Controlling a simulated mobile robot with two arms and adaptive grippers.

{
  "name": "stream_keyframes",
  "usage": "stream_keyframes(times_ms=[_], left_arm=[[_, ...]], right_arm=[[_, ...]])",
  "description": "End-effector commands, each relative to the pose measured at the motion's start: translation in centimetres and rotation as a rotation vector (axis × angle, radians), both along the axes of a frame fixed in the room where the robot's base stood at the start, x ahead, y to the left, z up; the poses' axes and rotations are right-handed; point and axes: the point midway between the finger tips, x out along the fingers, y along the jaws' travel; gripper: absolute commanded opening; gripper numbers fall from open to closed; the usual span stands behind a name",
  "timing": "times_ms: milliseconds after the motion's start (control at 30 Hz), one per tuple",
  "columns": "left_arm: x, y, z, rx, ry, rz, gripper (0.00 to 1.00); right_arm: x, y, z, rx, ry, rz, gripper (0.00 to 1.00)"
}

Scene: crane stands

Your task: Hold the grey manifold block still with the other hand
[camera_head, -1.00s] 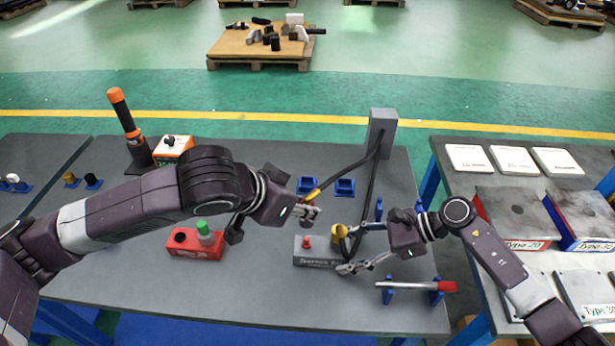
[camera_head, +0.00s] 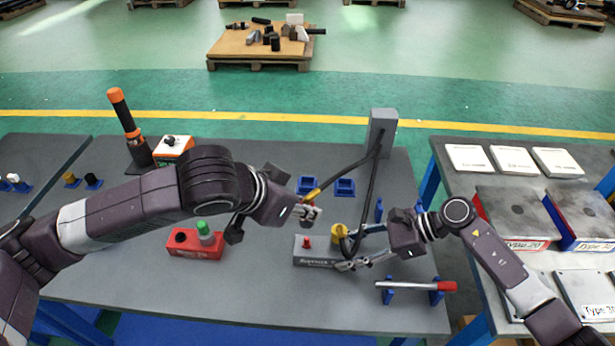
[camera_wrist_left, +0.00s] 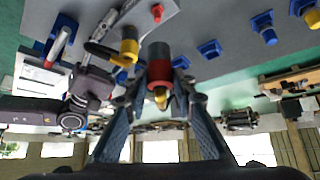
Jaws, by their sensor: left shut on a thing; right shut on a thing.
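The grey manifold block (camera_head: 314,257) lies on the dark table in the head view, with a red fitting (camera_head: 307,242) on top and a yellow one (camera_head: 339,231) at its right end. My right gripper (camera_head: 347,252) is shut on the block's right end. My left gripper (camera_head: 308,212) is above and behind the block, shut on the end of a dark hose (camera_head: 345,172). In the left wrist view this hose end (camera_wrist_left: 160,70) is a dark cylinder with a red band and yellow tip. The fingers partly hide the block's right end.
The hose runs to a grey post (camera_head: 382,130). A red block (camera_head: 192,250) with a green cap stands left. A red-ended rod (camera_head: 415,286) rests on blue holders in front at right. Blue sockets (camera_head: 345,187) sit behind. The front left tabletop is clear.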

Motion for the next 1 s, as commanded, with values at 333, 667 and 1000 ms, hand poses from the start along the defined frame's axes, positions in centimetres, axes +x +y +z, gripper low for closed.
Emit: stream_keyframes(times_ms=[333,667,1000], left_arm=[[0.0,0.0,0.1,-0.001,-0.002,0.0,0.0],[0.1,-0.1,0.9,-0.003,-0.004,-0.001,0.0],[0.0,0.0,-3.8,-0.001,0.003,0.0,0.0]], right_arm=[[0.0,0.0,0.0,0.0,-0.001,-0.001,0.1],[0.0,0.0,0.0,0.0,-0.001,-0.001,0.1],[0.0,0.0,0.0,0.0,-0.001,-0.001,0.1]])
